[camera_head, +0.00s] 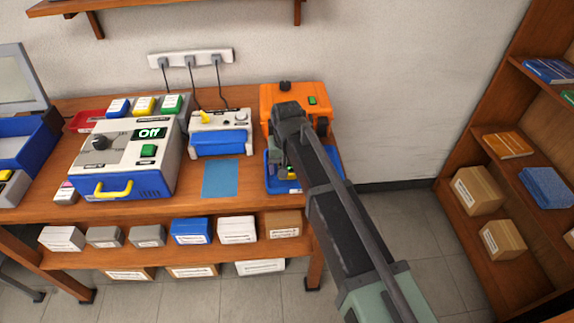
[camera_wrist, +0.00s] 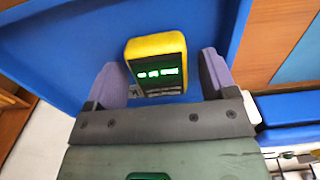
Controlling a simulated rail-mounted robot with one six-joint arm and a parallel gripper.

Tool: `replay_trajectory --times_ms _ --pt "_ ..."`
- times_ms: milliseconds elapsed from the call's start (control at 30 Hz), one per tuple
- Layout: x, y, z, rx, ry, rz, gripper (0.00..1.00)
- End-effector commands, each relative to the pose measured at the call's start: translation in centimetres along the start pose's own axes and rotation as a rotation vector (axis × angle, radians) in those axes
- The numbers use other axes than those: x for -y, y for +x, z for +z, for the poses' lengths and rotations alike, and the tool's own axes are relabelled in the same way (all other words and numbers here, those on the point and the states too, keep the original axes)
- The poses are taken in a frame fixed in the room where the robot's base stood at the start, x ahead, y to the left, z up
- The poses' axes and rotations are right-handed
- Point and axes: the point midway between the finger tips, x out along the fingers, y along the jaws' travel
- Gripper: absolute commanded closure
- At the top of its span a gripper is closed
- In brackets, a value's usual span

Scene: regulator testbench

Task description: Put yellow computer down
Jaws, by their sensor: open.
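The yellow computer (camera_wrist: 157,46) has a yellow casing and a dark face with green lit text. In the wrist view it lies in the blue tray (camera_wrist: 60,40), between the two fingers of my gripper (camera_wrist: 160,76). In the head view the blue tray (camera_head: 272,184) is at the right end of the wooden table. My gripper (camera_head: 286,170) is over it and my arm hides much of the tray. Only a little of the computer shows there.
An orange machine (camera_head: 275,97) stands just behind the tray. A blue mat (camera_head: 220,179) lies bare to its left. A grey-blue device (camera_head: 220,138) and a large test box (camera_head: 125,160) reading "Off" stand further left. A wooden shelf (camera_head: 490,130) is at the right.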

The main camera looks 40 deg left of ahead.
Motion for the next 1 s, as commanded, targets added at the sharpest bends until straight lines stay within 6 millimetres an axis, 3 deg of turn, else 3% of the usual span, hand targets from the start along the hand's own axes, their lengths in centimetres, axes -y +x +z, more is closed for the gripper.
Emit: replay_trajectory --times_ms 167,600,933,1000 --pt "0.0 -1.6 0.0 0.000 0.000 0.000 0.22" --pt "0.0 -12.0 0.0 0.000 0.000 0.000 0.22" --pt "0.0 -12.3 0.0 0.000 0.000 0.000 0.22" --pt "-0.8 -12.3 0.2 0.000 0.009 0.000 0.22"
